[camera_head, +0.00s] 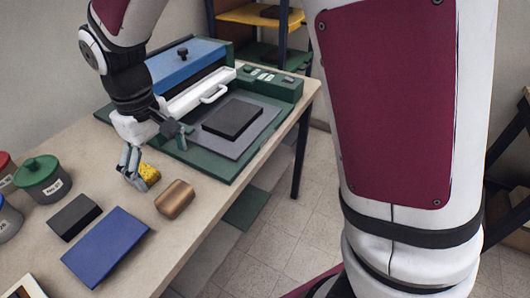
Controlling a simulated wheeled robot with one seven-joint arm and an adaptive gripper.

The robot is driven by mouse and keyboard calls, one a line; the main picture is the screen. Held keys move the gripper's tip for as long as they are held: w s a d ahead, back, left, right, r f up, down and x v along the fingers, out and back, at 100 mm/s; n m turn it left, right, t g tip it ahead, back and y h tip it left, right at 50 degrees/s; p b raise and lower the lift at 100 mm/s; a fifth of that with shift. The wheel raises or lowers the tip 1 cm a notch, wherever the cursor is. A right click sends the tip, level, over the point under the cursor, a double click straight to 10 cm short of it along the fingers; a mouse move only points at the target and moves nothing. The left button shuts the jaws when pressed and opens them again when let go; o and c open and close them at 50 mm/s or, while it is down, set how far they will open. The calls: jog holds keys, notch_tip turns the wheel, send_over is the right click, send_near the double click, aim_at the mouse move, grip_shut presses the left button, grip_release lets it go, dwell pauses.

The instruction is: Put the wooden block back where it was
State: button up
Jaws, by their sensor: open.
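The wooden block (175,198) appears to be the small brown, rounded-edged block lying on the beige table. My gripper (158,164) is open, its fingers spread apart, above the table just behind and left of the block. A yellow sponge-like piece (151,173) shows beside the lower finger, partly hidden by it. I cannot tell whether the finger touches the yellow piece. No finger is around the brown block.
A blue book (106,246) and a dark block (74,217) lie at the front left, near lidded jars (42,178). A green press (208,155) with a black slab (232,119) stands behind. The table's right edge runs close to the brown block.

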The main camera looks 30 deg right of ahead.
jog(key=s+d+r+m+t, duration=0.1)
jog(key=s+d+r+m, duration=0.2)
jog(key=s+d+r, duration=0.35)
jog(key=s+d+r+m+t, duration=0.15)
jog(key=s+d+r, duration=0.25)
jog(key=s+d, duration=0.5)
jog(key=s+d+m, duration=0.2)
jog(key=s+d, duration=0.2)
jog(key=s, duration=0.2)
jog(key=shift+s+d+f+t, duration=0.25)
jog(key=shift+s+t, duration=0.1)
